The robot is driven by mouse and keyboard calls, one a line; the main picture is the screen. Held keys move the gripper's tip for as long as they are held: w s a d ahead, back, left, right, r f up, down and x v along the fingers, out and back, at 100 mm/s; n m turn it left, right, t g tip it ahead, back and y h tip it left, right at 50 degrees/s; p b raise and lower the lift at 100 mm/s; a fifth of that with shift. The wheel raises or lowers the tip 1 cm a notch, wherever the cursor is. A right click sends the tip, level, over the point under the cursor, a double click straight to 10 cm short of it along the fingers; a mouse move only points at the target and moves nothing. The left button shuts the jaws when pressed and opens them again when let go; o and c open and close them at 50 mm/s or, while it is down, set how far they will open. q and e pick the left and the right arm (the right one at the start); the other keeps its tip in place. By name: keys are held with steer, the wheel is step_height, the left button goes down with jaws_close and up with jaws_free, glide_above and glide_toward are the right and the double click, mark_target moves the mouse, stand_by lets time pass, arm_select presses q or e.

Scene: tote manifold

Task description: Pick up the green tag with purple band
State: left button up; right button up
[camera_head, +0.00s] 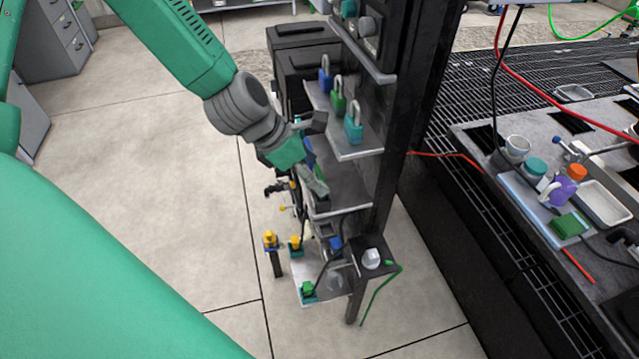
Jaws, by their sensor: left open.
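My left gripper (316,155) reaches from the upper left to the middle shelf of the dark rack (398,130). Its fingers are apart, one higher and one lower. A small blue and green item (309,151) shows at the fingers, partly hidden by the gripper. It may be the green tag with purple band, but I cannot make out a band or tell whether the fingers touch it. My right gripper is not in view.
Blue (326,76), green (339,101) and teal (354,129) padlocks stand on the shelf just above. Lower shelves hold small green and yellow parts. On the right bench (490,150), a tray holds a purple padlock (560,190) and a green block (568,226).

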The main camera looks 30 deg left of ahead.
arm_select(q)
steer(key=shift+x, duration=1.15)
steer(key=shift+a, duration=0.1)
steer(key=c, duration=1.1)
steer(key=shift+c, duration=0.2)
steer(key=shift+r, duration=0.2)
